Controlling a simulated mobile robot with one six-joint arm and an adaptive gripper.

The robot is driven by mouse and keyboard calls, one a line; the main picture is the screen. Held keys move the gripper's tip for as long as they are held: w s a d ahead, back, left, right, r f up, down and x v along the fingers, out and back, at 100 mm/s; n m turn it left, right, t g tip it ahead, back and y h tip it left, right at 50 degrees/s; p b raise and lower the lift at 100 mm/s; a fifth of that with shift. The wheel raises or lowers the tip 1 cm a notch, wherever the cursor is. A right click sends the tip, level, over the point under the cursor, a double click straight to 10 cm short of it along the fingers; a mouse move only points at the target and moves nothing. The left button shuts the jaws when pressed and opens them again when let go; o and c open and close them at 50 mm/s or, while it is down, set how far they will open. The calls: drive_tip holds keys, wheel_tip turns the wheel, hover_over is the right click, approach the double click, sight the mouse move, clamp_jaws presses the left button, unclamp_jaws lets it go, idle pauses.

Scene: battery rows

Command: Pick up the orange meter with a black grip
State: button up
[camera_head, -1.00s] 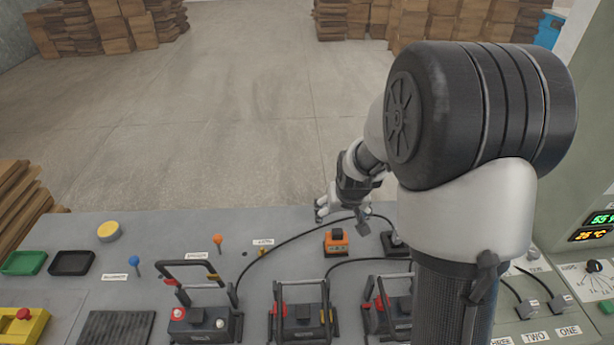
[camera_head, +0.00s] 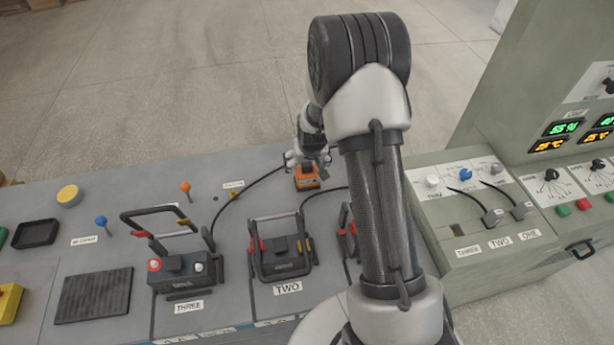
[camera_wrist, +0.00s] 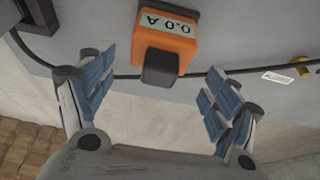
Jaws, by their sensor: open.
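The orange meter (camera_head: 307,181) stands on the grey bench top near its far edge. In the wrist view the orange meter (camera_wrist: 165,32) shows a display reading 0.0 A and a black grip (camera_wrist: 161,68) on the side towards me. My gripper (camera_wrist: 150,95) is open, with one blue-padded finger on each side of the black grip and apart from it. In the head view my gripper (camera_head: 307,160) is just beyond the meter and partly overlaps it; its gap is hard to make out there.
A black cable (camera_head: 240,190) runs beside the meter. A blue knob (camera_head: 101,221), an orange knob (camera_head: 186,187) and a black tray (camera_head: 36,233) are left. A control console (camera_head: 470,240) stands right.

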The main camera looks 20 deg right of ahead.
drive_tip(key=b+x, duration=0.2)
drive_tip(key=x, duration=0.3)
drive_tip(key=shift+s+f, duration=0.15)
drive_tip(key=shift+f, duration=0.05)
drive_tip(key=shift+r, duration=0.1)
drive_tip(key=c, duration=1.4)
drive_tip(key=shift+r, duration=0.1)
